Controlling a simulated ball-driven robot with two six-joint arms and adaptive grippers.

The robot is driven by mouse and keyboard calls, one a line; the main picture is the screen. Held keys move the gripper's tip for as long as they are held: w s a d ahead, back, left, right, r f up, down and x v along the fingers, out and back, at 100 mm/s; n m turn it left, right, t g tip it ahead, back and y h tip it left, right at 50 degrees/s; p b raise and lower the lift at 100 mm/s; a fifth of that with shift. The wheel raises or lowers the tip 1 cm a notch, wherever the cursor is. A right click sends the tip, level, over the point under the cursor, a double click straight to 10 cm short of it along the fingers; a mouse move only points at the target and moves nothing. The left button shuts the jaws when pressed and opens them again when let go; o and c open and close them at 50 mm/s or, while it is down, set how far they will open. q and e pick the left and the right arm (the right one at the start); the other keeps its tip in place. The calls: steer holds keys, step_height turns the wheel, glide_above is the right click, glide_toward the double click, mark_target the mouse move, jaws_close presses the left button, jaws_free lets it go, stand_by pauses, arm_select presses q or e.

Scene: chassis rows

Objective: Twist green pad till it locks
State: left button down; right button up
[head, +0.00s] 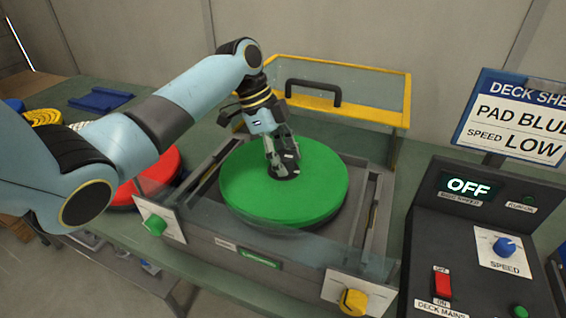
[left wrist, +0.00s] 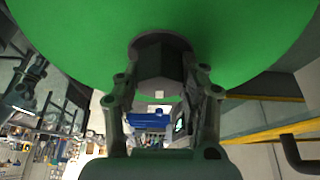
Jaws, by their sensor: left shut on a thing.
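The green pad (head: 285,185) is a thick round disc lying flat on the grey deck machine (head: 300,262). A dark hub (head: 283,173) stands at its middle. My left gripper (head: 282,165) comes down from above and is shut on this hub. In the left wrist view the fingers (left wrist: 163,95) sit on both sides of the dark hub (left wrist: 163,58), with the green pad (left wrist: 60,30) around it. Whether the pad is locked cannot be told. My right gripper is not in view.
A yellow-framed clear guard (head: 345,112) with a black handle stands raised behind the pad. A red pad (head: 150,178) lies at the left, partly behind my arm. The control box (head: 470,240) at the right reads OFF. A sign (head: 515,118) says PAD BLUE, SPEED LOW.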

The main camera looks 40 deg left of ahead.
arm_select(q)
steer(key=c, duration=1.1)
jaws_free()
steer(key=shift+f, duration=0.1)
steer(key=o, duration=0.4)
steer(key=v, duration=1.2)
